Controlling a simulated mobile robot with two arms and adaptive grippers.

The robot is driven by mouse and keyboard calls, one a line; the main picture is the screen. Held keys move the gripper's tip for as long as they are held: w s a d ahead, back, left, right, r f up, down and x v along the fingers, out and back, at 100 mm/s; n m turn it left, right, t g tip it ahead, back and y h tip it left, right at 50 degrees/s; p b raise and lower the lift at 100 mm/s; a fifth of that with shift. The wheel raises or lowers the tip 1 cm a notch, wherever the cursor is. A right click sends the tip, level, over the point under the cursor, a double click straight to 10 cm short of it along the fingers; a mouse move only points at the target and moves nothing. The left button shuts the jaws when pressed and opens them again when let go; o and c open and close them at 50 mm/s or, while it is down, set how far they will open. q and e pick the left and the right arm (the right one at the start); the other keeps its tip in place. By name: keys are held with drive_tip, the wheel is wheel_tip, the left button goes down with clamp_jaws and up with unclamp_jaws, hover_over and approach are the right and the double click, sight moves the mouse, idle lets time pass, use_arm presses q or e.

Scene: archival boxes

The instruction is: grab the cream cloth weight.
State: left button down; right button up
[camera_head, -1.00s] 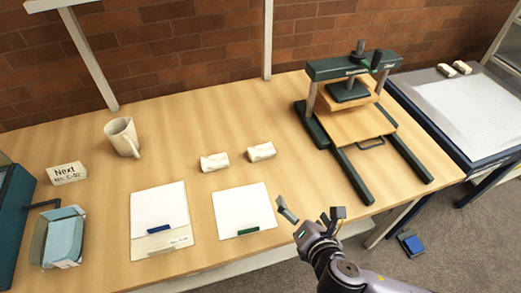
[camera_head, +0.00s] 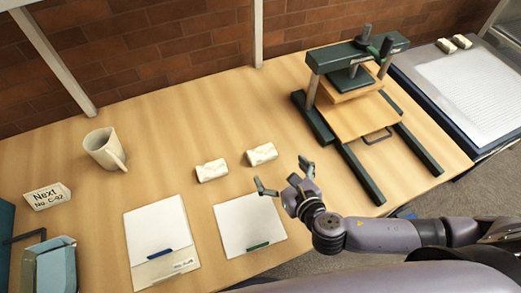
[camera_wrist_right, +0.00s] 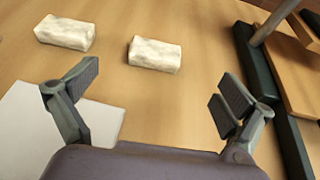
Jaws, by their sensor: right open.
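Two cream cloth weights lie side by side on the wooden table, a left one (camera_head: 211,170) and a right one (camera_head: 262,154). Both show at the top of the right wrist view, the left one (camera_wrist_right: 66,34) near the corner and the right one (camera_wrist_right: 155,55) ahead of the jaws. My right gripper (camera_head: 282,173) is open and empty, just in front of the right weight and apart from it. The wrist view shows its spread fingers (camera_wrist_right: 155,95) with bare table between them. My left gripper is not in view.
White sheets with a blue clip (camera_head: 161,253) and a green clip (camera_head: 258,246) lie in front. A green press (camera_head: 352,80) stands to the right. A mug (camera_head: 103,147), a card (camera_head: 46,196) and a blue tray (camera_head: 50,268) are at left. Two more cream blocks (camera_head: 453,43) lie on the far-right board.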

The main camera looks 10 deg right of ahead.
approach(260, 149)
drive_tip(key=x, duration=0.3)
drive_tip(key=shift+w+r, duration=0.15)
drive_tip(key=shift+w, duration=0.25)
drive_tip(key=shift+w+p, duration=0.3)
drive_tip(key=shift+w+f, duration=0.3)
drive_tip(key=x, duration=0.4)
drive_tip(key=shift+s+a+f, duration=0.1)
drive_tip(key=shift+a+f, duration=0.05)
drive_tip(key=shift+f, duration=0.1)
drive_tip(key=shift+w+a+f, duration=0.1)
drive_tip(key=shift+w+f, duration=0.05)
drive_tip(key=shift+w, duration=0.2)
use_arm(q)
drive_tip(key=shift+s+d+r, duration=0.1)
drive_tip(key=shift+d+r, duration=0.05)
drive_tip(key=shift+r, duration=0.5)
use_arm(e)
drive_tip(key=shift+c, duration=0.5)
drive_tip(key=c, duration=1.5)
